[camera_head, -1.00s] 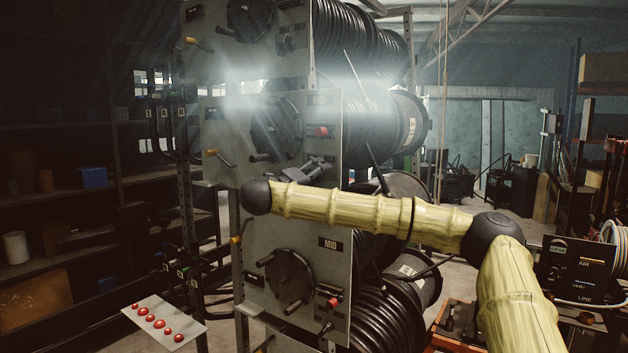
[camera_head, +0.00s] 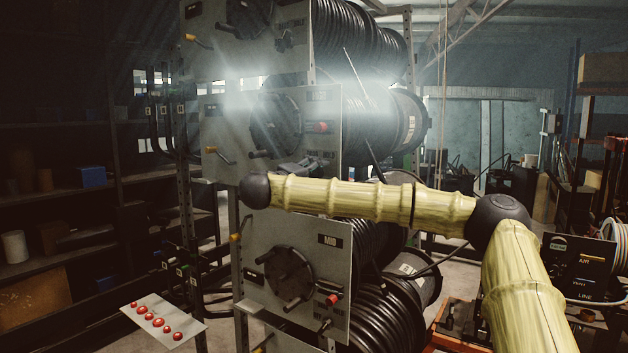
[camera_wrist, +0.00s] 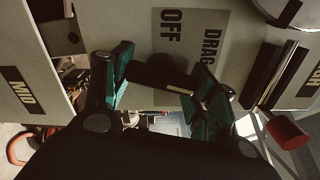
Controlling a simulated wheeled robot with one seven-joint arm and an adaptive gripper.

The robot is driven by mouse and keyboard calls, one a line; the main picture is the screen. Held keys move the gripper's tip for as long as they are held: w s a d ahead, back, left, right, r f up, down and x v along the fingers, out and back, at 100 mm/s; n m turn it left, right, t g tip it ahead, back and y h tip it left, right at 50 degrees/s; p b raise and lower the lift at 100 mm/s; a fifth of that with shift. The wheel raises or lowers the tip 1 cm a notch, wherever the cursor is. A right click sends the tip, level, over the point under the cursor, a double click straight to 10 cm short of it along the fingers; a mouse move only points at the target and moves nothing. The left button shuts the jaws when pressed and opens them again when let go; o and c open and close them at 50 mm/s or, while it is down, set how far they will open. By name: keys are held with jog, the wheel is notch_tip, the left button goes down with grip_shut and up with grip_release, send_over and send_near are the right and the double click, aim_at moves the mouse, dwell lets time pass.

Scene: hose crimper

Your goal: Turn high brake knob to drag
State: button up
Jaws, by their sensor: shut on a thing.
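The high brake knob (camera_wrist: 160,76) is a dark bar between my fingers in the wrist view, slanting slightly down to the right. My gripper (camera_wrist: 163,74) is shut on it, with a teal-padded finger at each end. A label plate (camera_wrist: 190,28) behind the knob reads OFF and DRAG, turned sideways. The knob sits on the grey high panel (camera_head: 222,120), the middle one in the head view. There my gripper (camera_head: 300,168) is small and dark at the panel's lower edge, and the knob is hidden.
A red-tipped handle (camera_wrist: 288,134) sticks out to the right of my fingers. The MID panel (camera_head: 252,222) is just below my arm, with its own crank wheel and handles. Black hose reels (camera_head: 405,118) stand behind the panels. A plate with red buttons (camera_head: 163,324) is at lower left.

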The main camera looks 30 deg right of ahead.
jog(key=n, duration=0.5)
jog(key=shift+r+b, duration=0.1)
jog(key=shift+b, duration=0.3)
jog(key=n, duration=0.3)
jog(key=shift+n, duration=0.5)
jog(key=o, duration=1)
jog(key=shift+a, duration=0.1)
jog(key=shift+o, duration=0.2)
jog(key=v, duration=1.2)
